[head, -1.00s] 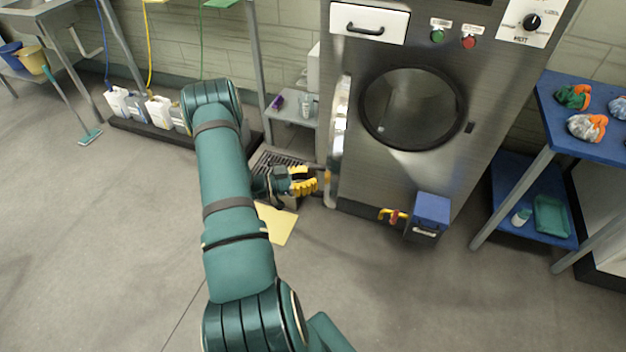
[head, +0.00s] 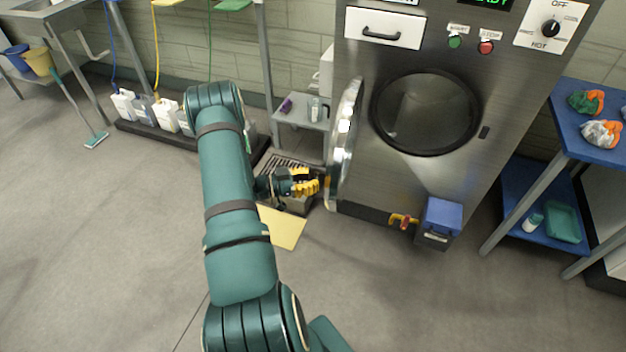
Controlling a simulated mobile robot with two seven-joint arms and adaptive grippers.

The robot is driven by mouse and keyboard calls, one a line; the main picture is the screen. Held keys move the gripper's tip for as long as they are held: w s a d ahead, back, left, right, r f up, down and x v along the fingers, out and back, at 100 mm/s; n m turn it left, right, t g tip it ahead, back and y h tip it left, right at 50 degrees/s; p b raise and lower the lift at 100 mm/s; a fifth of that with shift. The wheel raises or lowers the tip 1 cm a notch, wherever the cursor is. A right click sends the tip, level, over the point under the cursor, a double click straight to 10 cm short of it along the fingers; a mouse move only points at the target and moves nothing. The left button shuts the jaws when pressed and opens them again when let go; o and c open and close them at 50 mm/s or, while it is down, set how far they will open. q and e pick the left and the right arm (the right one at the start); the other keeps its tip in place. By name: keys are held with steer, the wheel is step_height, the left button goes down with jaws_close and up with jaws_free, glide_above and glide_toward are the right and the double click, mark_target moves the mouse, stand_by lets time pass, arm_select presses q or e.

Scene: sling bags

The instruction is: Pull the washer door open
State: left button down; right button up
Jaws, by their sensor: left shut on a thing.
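The washer (head: 395,185) is a steel front-loader with a round dark drum opening (head: 427,112). Its door (head: 343,140) stands swung out to the left, seen nearly edge-on. My left gripper (head: 318,186), with yellow fingers, is low at the left side of the door. It is shut at the door's lower outer edge, on what looks like the handle, which the fingers mostly hide. My right gripper is not in view.
A blue box (head: 441,214) and a red-yellow valve (head: 402,220) stick out at the washer's foot. A blue table (head: 590,130) with cloth bundles stands at right. A grey side shelf (head: 300,115), floor drain and yellow sheet (head: 282,228) lie left of the washer. The front floor is clear.

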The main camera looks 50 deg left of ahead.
arm_select(q)
steer(key=c, duration=0.9)
jaws_free()
steer(key=shift+s, duration=0.1)
steer(key=v, duration=1.2)
steer(key=shift+a, duration=0.1)
